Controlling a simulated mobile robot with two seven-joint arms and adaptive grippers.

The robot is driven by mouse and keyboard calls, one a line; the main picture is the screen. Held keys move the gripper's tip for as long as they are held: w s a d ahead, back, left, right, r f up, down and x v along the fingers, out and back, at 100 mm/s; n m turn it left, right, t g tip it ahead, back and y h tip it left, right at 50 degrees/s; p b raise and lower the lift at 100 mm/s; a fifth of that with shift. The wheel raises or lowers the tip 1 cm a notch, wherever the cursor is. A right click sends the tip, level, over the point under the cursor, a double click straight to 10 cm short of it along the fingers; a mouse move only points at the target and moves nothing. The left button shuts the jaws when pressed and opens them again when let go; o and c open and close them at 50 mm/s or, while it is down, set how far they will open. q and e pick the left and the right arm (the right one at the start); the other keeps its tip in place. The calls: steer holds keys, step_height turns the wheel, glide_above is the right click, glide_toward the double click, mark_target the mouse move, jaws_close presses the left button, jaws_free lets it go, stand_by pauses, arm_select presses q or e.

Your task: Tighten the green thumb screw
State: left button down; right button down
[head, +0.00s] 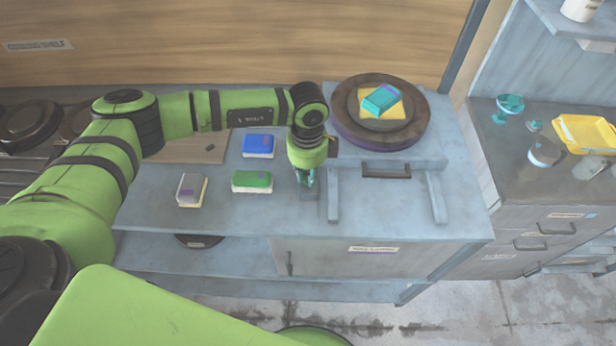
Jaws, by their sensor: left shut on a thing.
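My left gripper (306,179) points down at the front of the blue-grey bench, just left of the left bar of a low metal frame (333,195). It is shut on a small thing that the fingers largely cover. A bit of blue-green shows between and around the fingertips, and this appears to be the green thumb screw, though its shape and how far it is turned cannot be made out. A small grey block (308,194) shows just under the fingertips. My right gripper is not in view.
Blue (258,144), green (252,181) and grey (191,188) sponge-like blocks lie left of my gripper. A round wooden stack (347,130) carries a yellow square and a teal block. A dark handle (386,171) lies between the frame's bars. A counter (480,130) stands right.

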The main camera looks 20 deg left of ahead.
arm_select(q)
steer(key=m+b, duration=0.1)
steer(key=m, duration=0.1)
steer(key=m+b, duration=0.1)
steer(key=b, duration=0.1)
steer(key=shift+f+m, duration=0.2)
steer(key=shift+m, duration=0.2)
steer(key=m+b, duration=1.2)
steer(key=shift+w+a+m+b, duration=0.15)
steer(key=shift+w+m+b, duration=0.1)
steer(key=shift+m+b, duration=0.1)
steer(key=m+b, duration=0.4)
steer(key=m, duration=0.1)
steer(key=shift+w, duration=0.1)
steer(key=m+b, duration=0.3)
steer(key=m, duration=0.2)
steer(key=shift+r+m, duration=0.15)
steer(key=shift+m, duration=0.1)
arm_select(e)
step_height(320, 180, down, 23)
arm_select(q)
steer(key=shift+m+b, duration=0.3)
steer(key=shift+m, duration=0.4)
steer(key=shift+r+m, duration=0.1)
steer(key=shift+m, duration=0.8)
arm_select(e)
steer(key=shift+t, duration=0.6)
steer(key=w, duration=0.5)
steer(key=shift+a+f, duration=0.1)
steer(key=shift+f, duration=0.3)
